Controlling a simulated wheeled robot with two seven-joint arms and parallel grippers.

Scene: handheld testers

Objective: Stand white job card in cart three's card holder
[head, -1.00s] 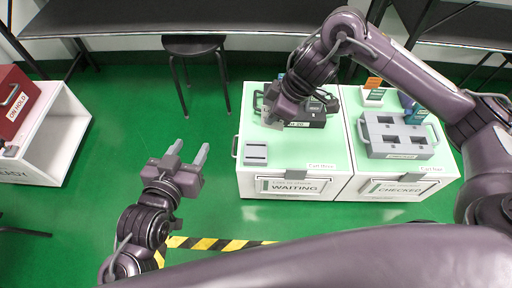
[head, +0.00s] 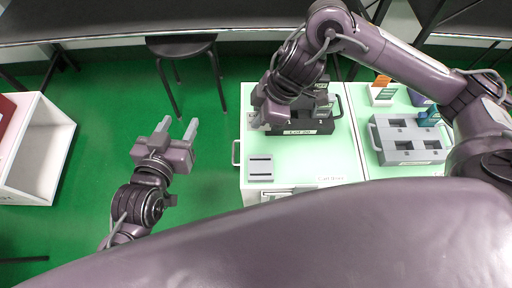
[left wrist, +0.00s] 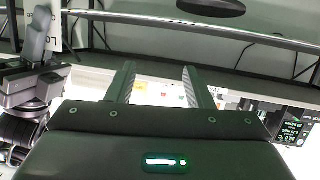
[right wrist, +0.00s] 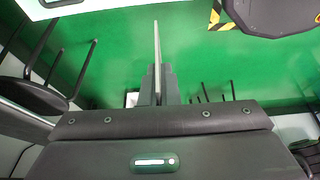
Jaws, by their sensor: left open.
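Cart three's pale green top (head: 230,185) bears a small grey slotted block (head: 261,167), which looks like the card holder, near its front left corner. My right gripper (head: 259,119) is above the cart's left part, behind the block. In the right wrist view its fingers (right wrist: 157,88) are closed on a thin pale card (right wrist: 157,50), seen edge-on; this looks like the white job card. The card's face cannot be made out in the head view. My left gripper (head: 177,126) is open and empty over the green floor, left of the cart; its spread fingers show in the left wrist view (left wrist: 160,85).
A dark tray (head: 300,131) with testers stands behind the block, partly under my right arm. The neighbouring cart on the right holds a grey fixture (head: 409,153) and a small stand with an orange card (head: 382,92). A stool (head: 181,46) and white shelf (head: 40,150) stand left.

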